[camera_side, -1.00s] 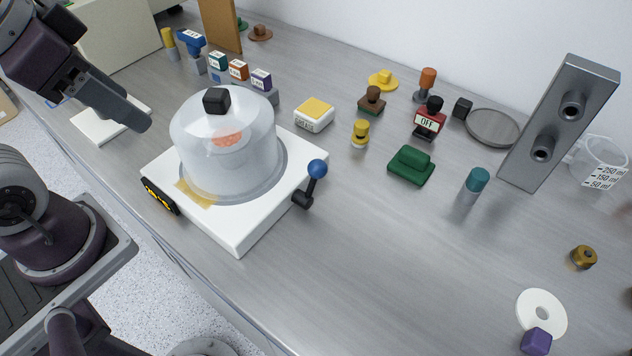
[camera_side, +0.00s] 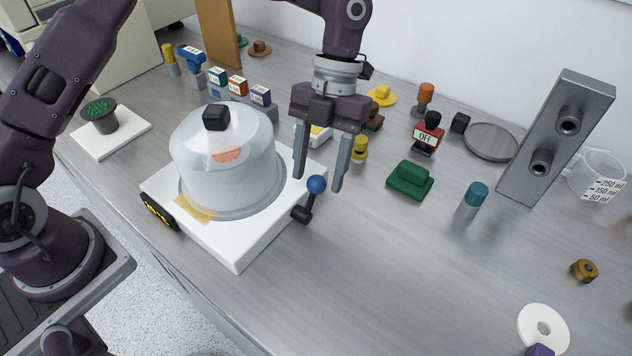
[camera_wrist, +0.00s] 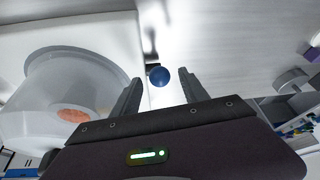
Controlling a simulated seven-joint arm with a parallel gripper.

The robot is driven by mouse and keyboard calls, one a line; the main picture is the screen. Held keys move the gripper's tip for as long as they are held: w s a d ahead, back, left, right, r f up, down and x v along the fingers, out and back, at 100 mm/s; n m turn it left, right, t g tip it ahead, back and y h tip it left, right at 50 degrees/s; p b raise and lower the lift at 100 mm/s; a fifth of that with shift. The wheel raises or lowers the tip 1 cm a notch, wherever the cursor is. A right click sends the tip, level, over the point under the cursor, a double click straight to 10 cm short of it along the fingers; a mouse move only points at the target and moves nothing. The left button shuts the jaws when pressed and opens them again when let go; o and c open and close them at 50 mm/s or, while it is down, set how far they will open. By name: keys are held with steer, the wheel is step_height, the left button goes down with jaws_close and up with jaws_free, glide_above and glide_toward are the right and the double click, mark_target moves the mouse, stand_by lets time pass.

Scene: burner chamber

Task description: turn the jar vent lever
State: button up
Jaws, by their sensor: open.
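The vent lever (camera_side: 308,203) is a black arm with a blue ball on top, on the right side of the white jar base (camera_side: 238,250). Its ball also shows in the wrist view (camera_wrist: 159,76). The frosted jar (camera_side: 222,155) with a black knob stands on the base, an orange disc inside. My gripper (camera_side: 318,183) is open and empty, pointing down. In the side view its fingers appear on both sides of the ball; in the wrist view the ball lies between and slightly beyond the fingertips. I cannot tell whether either finger touches it.
A yellow-topped block, a yellow knob (camera_side: 360,149) and a green block (camera_side: 410,180) stand behind and right of the lever. A teal-capped cylinder (camera_side: 472,199) is farther right. The bench in front of the lever is clear. A white plate (camera_side: 135,135) with a dark pot lies left.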

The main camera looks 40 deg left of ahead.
mark_target(310, 197)
steer(key=shift+x, duration=1.55)
jaws_close()
